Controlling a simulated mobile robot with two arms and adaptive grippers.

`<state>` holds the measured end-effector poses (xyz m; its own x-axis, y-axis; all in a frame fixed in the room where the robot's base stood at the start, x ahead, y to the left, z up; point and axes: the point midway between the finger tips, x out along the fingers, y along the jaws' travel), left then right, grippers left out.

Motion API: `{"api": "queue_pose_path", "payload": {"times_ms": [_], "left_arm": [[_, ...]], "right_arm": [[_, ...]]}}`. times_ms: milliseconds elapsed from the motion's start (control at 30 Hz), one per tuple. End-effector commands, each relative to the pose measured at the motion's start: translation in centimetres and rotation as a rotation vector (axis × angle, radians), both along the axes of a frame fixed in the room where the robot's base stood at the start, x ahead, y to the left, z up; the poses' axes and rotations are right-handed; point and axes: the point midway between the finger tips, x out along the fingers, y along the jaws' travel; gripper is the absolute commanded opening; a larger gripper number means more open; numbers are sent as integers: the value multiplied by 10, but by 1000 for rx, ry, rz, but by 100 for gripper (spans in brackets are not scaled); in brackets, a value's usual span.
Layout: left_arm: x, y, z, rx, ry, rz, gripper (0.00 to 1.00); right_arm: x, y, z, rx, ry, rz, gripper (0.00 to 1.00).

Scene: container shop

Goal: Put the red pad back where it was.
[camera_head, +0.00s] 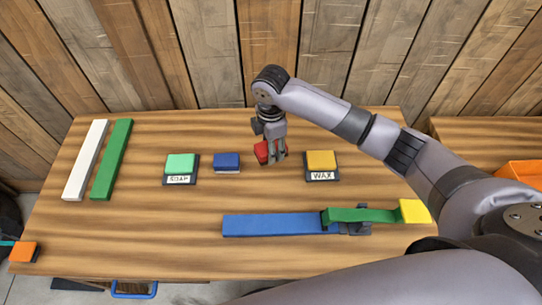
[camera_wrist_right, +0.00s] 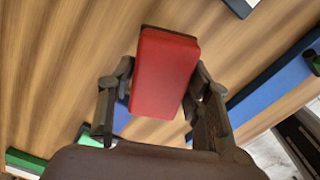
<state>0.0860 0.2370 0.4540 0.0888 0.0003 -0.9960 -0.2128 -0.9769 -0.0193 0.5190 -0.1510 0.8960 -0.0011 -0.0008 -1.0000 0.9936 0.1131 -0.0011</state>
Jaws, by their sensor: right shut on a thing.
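The red pad (camera_head: 261,152) is between the fingers of my right gripper (camera_head: 275,153), which is shut on it. In the right wrist view the red pad (camera_wrist_right: 165,75) is a red block with a dark end, held between the two dark fingers. It sits in the gap between a dark blue pad (camera_head: 227,161) on the left and the yellow pad with the WAX label (camera_head: 321,160) on the right. Whether it touches the table cannot be told. My left gripper is not in view.
On the wooden table (camera_head: 150,235) are a green pad labelled SOAP (camera_head: 180,164), white (camera_head: 85,160) and green (camera_head: 111,160) bars, a long blue bar (camera_head: 270,225), a green strip (camera_head: 365,215) with a yellow block (camera_head: 414,211), and an orange block (camera_head: 24,252). A plank wall (camera_head: 215,50) stands behind.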

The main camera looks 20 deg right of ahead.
Motion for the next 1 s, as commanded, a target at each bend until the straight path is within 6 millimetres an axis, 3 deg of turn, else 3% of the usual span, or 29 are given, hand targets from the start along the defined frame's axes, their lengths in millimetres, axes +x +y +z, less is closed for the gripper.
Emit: {"api": "queue_pose_path", "payload": {"times_ms": [467,900,933,1000], "left_arm": [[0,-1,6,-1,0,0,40],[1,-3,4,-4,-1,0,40],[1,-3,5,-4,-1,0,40],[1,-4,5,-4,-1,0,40]], "right_arm": [[0,0,-56,0,0,-1,19],[0,0,-64,0,0,0,19],[0,0,-63,0,-1,0,47],[0,0,-63,0,0,0,52]]}}
